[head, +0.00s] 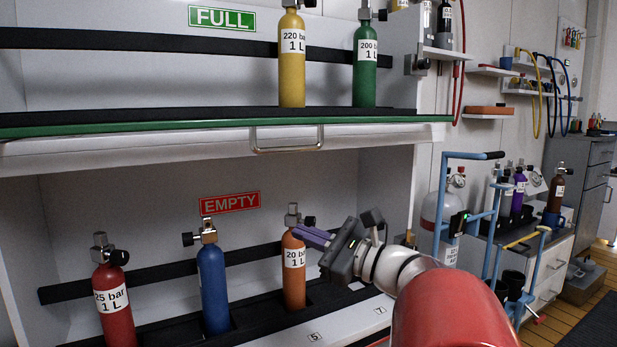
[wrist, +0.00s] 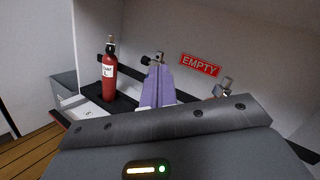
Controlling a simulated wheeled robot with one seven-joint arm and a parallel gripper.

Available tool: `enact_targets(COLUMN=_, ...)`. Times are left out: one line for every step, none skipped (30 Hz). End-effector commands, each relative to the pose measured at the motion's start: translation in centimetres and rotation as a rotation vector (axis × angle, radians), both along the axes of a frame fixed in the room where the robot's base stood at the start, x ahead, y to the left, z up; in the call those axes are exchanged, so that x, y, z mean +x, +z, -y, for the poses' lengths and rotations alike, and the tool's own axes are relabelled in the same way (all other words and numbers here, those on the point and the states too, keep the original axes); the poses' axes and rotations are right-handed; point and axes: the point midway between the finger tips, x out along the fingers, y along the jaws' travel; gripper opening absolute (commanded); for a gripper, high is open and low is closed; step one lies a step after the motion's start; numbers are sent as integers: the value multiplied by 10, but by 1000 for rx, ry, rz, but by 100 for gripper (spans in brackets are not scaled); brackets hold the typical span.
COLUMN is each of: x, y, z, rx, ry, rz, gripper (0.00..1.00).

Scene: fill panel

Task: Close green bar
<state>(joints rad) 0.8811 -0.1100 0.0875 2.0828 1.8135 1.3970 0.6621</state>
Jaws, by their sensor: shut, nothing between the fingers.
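The green bar (head: 230,125) is a long strip along the front edge of the upper FULL shelf. A metal loop handle (head: 287,148) hangs on the pale panel edge just below it. My gripper (head: 312,236), with purple fingers, is below and to the right of the handle, by the valve of the orange cylinder (head: 294,268) in the lower EMPTY compartment. In the wrist view the purple fingers (wrist: 157,86) are together and hold nothing. The green bar does not show in the wrist view. I cannot tell whether the fingers touch the orange cylinder.
A red cylinder (head: 114,300) and a blue cylinder (head: 212,285) stand in the lower compartment. A yellow cylinder (head: 291,62) and a green cylinder (head: 365,65) stand on the upper shelf. A blue trolley (head: 447,215) stands to the right.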

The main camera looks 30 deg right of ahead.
Motion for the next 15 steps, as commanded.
enact_targets(x=-1, y=6, z=44, rx=120, ry=-70, rz=61, gripper=0)
enact_targets(x=-4, y=14, z=67, rx=187, ry=-105, rz=104, gripper=0)
enact_targets(x=-10, y=23, z=96, rx=269, ry=-144, rz=162, gripper=0)
enact_targets(x=-16, y=29, z=116, rx=323, ry=-172, rz=206, gripper=0)
enact_targets(x=-22, y=34, z=135, rx=371, ry=-194, rz=249, gripper=0)
enact_targets(x=-31, y=40, z=158, rx=425, ry=-222, rz=301, gripper=0)
enact_targets(x=-38, y=44, z=172, rx=459, ry=-238, rz=335, gripper=0)
enact_targets(x=-45, y=46, z=184, rx=487, ry=-253, rz=367, gripper=0)
enact_targets(x=-52, y=49, z=197, rx=518, ry=-266, rz=402, gripper=0)
enact_targets(x=-57, y=51, z=205, rx=534, ry=-274, rz=424, gripper=0)
enact_targets(x=-61, y=53, z=211, rx=548, ry=-281, rz=442, gripper=0)
enact_targets(x=-64, y=54, z=217, rx=561, ry=-286, rz=457, gripper=0)
enact_targets(x=-65, y=56, z=219, rx=567, ry=-289, rz=465, gripper=0)
enact_targets(x=-65, y=58, z=220, rx=571, ry=-290, rz=470, gripper=0)
enact_targets(x=-64, y=60, z=221, rx=572, ry=-290, rz=473, gripper=0)
